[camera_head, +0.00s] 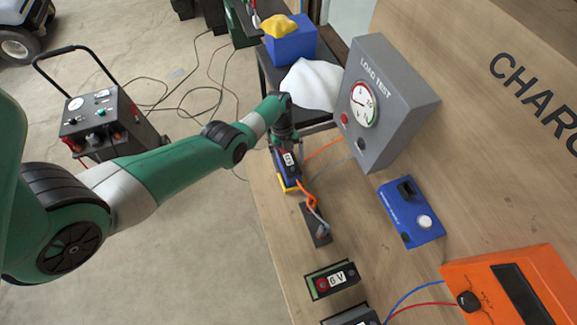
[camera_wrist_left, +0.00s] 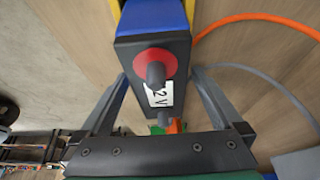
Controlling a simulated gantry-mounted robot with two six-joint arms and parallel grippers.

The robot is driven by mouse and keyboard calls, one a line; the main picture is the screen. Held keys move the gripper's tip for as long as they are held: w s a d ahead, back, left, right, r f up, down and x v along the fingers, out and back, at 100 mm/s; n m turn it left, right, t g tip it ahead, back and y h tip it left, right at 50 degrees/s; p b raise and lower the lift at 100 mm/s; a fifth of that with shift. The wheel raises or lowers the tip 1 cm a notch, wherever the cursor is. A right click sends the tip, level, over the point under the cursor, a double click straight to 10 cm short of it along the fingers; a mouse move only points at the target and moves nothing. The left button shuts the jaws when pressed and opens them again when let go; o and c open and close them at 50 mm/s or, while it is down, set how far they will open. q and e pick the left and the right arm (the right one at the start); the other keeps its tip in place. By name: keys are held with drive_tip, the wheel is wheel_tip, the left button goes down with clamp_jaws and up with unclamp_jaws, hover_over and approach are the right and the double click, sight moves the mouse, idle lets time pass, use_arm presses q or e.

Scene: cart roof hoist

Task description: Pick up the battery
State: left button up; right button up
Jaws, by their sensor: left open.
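A battery (camera_head: 289,172) with a dark top and blue body stands on the bench under my left gripper (camera_head: 286,138). In the left wrist view the battery (camera_wrist_left: 152,20) shows its blue side, a red terminal ring and a white label reading "2 V", partly cut off. My left gripper (camera_wrist_left: 158,82) is open, with one finger on each side of the battery's dark top. I cannot tell whether the fingers touch it. My right gripper is not in view.
A "6 V" battery (camera_head: 332,280) sits nearer on the bench. A grey load tester (camera_head: 395,105), a blue box (camera_head: 410,212) and an orange unit (camera_head: 505,290) stand to the right. Orange and grey cables (camera_wrist_left: 255,20) run beside the battery. A wheeled cart (camera_head: 100,120) stands on the floor.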

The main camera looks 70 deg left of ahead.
use_arm(q)
drive_tip(key=x, duration=0.2)
drive_tip(key=shift+d+f+b, duration=0.15)
drive_tip(key=shift+f+b, duration=0.1)
drive_tip(key=shift+b, duration=0.1)
drive_tip(key=shift+r, duration=0.1)
clamp_jaws()
drive_tip(key=shift+r, duration=0.1)
